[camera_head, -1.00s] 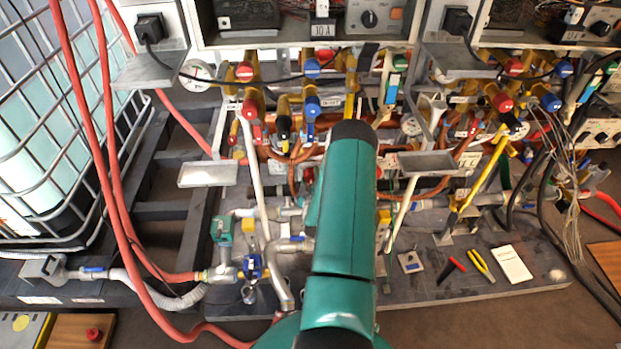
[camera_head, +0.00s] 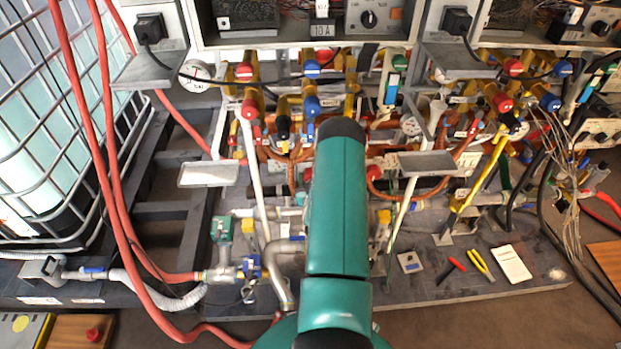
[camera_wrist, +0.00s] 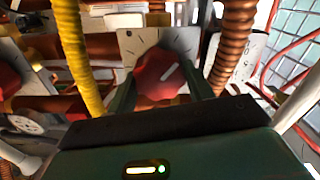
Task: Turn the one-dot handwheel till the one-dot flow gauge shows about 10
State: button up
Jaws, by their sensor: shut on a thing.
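In the wrist view, a red handwheel (camera_wrist: 160,75) with a white pointer line sits before a pale plate (camera_wrist: 130,42) with dark tick marks. My gripper (camera_wrist: 160,90) is shut on this red handwheel, one dark finger on each side. The pointer line slants up to the right. No dot marking can be made out on it. In the head view my teal arm hides the gripper and the held wheel. Round white gauges show at the back left (camera_head: 197,71) and right of the arm (camera_head: 411,125); their readings and dots are too small to tell.
A second red knob (camera_wrist: 12,75) stands left of the held wheel. A yellow hose (camera_wrist: 76,60) and a ribbed copper-coloured hose (camera_wrist: 232,45) run close on either side. Metal trays on posts (camera_head: 425,163) flank my arm. Pliers (camera_head: 481,264) lie on the grey base.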

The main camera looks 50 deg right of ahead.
jog(key=m, duration=0.4)
jog(key=shift+m, duration=0.3)
jog(key=m, duration=0.4)
jog(key=shift+s+d+m, duration=0.1)
jog(key=shift+s+m, duration=0.05)
jog(key=shift+m, duration=0.15)
jog(key=m, duration=0.4)
jog(key=shift+f+m, duration=0.1)
jog(key=shift+m, duration=1.8)
jog(key=o, duration=1)
jog(key=shift+c, duration=0.2)
jog(key=shift+s, duration=0.1)
